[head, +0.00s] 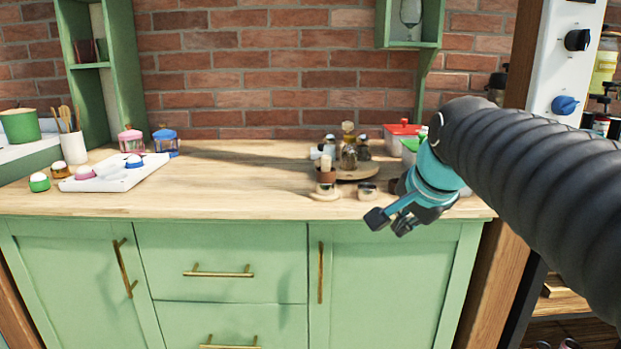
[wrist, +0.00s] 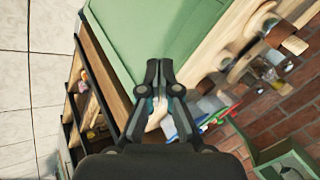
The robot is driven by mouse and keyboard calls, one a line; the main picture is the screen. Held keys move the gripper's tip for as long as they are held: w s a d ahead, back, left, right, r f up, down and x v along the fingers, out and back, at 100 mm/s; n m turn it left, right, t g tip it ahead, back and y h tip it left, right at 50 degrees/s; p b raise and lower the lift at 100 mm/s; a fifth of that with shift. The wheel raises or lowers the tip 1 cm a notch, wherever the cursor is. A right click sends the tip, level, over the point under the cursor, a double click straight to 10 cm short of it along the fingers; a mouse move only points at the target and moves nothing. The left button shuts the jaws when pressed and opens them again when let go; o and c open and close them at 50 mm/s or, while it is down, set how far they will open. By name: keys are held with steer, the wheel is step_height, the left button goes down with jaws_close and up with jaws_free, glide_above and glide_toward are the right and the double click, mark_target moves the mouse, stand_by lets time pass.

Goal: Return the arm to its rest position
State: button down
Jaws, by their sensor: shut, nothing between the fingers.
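My gripper (head: 388,226) hangs in front of the right part of the wooden counter (head: 240,185), just off its front edge, over the green cabinet front. My arm, in a dark ribbed sleeve, reaches in from the right side of the head view. In the wrist view the fingers of my gripper (wrist: 160,75) come close together at their tips. Nothing is between them.
A red-lidded container (head: 402,130) is at the back right. A white tray (head: 115,174) with coloured-based pieces lies at the left. The counter's middle is clear.

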steer(key=s+f+n+g, duration=0.1)
steer(key=s+f+n, duration=1)
steer(key=s+f, duration=0.6)
steer(key=shift+s+d+f+g+h, duration=0.2)
steer(key=shift+s+g+h, duration=0.1)
steer(key=shift+s+h, duration=0.1)
